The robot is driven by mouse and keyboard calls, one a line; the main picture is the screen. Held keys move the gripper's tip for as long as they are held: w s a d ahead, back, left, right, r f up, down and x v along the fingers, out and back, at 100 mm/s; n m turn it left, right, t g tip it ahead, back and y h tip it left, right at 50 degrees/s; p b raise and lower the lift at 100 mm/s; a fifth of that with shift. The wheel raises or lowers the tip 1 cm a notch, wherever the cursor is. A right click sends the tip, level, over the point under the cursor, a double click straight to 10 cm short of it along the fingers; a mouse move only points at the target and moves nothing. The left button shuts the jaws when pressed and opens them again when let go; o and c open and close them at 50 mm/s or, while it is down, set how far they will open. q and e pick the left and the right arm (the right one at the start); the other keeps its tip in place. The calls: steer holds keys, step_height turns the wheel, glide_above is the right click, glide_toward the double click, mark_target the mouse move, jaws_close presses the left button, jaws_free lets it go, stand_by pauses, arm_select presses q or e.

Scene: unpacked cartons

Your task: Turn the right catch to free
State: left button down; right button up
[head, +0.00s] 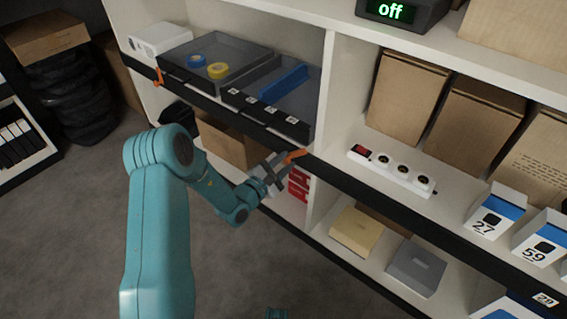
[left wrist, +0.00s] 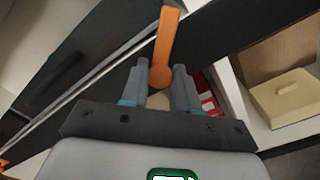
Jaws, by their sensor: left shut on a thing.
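The right catch (head: 297,156) is a small orange bar at the dark front edge of the shelf, below the right end of the dark tray (head: 308,92). My left gripper (head: 272,173) reaches it from the lower left. In the left wrist view, the right catch (left wrist: 166,40) runs upward from a rounded end. That end lies between the two grey fingers of my left gripper (left wrist: 160,82), which is shut on it. The left catch (head: 159,76), also orange, is at the tray's far left end. My right gripper is not in view.
A white upright panel (head: 333,110) stands right of the catch. Red boxes (head: 299,184) and a yellow box (head: 355,231) sit below. A power strip (head: 391,170) lies to the right.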

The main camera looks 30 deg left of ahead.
arm_select(q)
steer(key=m, duration=0.4)
steer(key=shift+f+m+b, duration=0.2)
steer(key=shift+m+b, duration=0.1)
steer(key=shift+b, duration=0.1)
steer(key=m+b, duration=0.1)
steer(key=m, duration=0.3)
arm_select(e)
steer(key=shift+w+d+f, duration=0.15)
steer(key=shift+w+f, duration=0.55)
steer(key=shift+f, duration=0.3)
arm_select(q)
steer(key=shift+m, duration=0.3)
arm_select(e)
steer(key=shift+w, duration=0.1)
arm_select(q)
steer(key=c, duration=0.9)
jaws_free()
steer(key=shift+o, duration=0.2)
steer(key=shift+r, duration=0.1)
